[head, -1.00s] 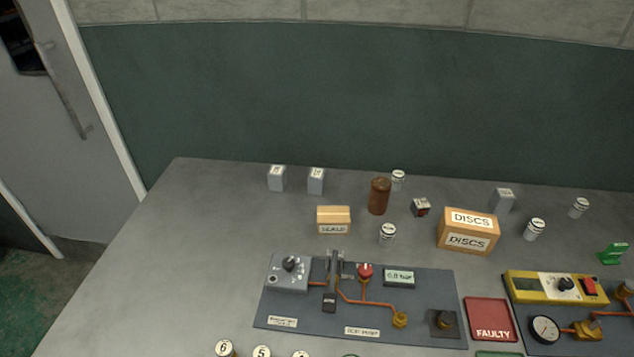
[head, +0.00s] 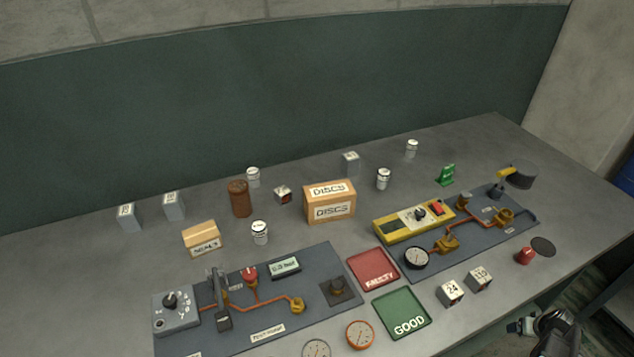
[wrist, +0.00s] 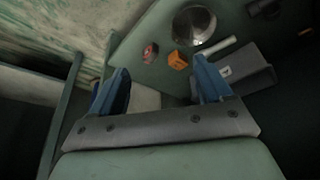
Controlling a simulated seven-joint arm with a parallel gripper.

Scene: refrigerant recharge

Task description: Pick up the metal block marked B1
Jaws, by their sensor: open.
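Three grey metal blocks stand along the back of the bench in the head view: one at far left (head: 129,217), one beside it (head: 174,206), and one behind the DISCS box (head: 350,164). Each has a pale label on top, too small to read, so I cannot tell which is B1. My gripper (wrist: 158,90) shows in the wrist view with its two blue fingers wide apart and nothing between them. Part of my arm shows at the lower right of the head view, beyond the bench's front edge and far from the blocks.
The DISCS box (head: 330,203), a brown cylinder (head: 240,199) and a small cardboard box (head: 202,238) stand near the blocks. Two pipework panels, a red FAULTY tray (head: 373,269) and a green GOOD tray (head: 402,313) lie in front.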

